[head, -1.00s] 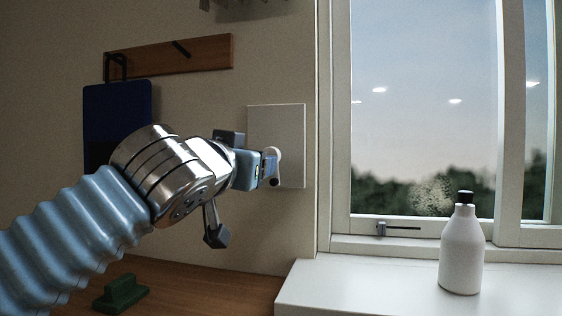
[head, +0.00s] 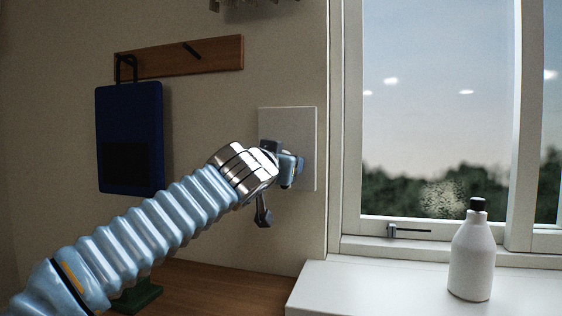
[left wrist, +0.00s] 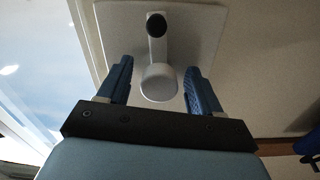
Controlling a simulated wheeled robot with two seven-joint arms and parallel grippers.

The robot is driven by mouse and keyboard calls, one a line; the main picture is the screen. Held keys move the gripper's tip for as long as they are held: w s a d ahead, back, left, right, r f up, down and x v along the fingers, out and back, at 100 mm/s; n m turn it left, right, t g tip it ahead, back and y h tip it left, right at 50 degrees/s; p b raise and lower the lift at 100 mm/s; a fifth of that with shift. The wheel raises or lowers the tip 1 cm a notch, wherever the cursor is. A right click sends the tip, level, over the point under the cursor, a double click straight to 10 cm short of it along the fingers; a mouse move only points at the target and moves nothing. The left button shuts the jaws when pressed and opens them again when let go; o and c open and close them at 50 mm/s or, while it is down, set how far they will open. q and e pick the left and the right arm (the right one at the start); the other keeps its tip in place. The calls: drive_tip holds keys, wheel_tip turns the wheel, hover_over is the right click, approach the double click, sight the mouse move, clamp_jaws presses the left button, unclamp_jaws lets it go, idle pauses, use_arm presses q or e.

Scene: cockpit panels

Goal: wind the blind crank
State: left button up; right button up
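The blind crank (left wrist: 160,82) is on a pale square wall plate (head: 306,125) left of the window. In the left wrist view it has a white rounded hub, a short arm and a dark knob (left wrist: 156,25) at the arm's far end. My left gripper (head: 292,168) is in front of the plate and hides most of the crank in the head view. In the left wrist view its blue fingers (left wrist: 159,85) are spread on either side of the hub, with a gap on both sides. Whether the fingertips reach past the hub is unclear. My right gripper is out of view.
A white bottle (head: 471,255) with a black cap stands on the white sill (head: 380,290). A blue board (head: 128,120) hangs from a wooden rail (head: 180,58). A green object (head: 140,297) lies on the wooden counter (head: 220,285), partly behind my left arm.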

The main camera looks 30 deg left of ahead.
use_arm(q)
drive_tip(key=c, duration=0.9)
drive_tip(key=shift+m, duration=0.5)
drive_tip(key=shift+c, duration=0.3)
drive_tip(key=o, duration=1)
drive_tip(key=b+v, duration=0.3)
drive_tip(key=v, duration=1.1)
drive_tip(key=shift+w, duration=0.1)
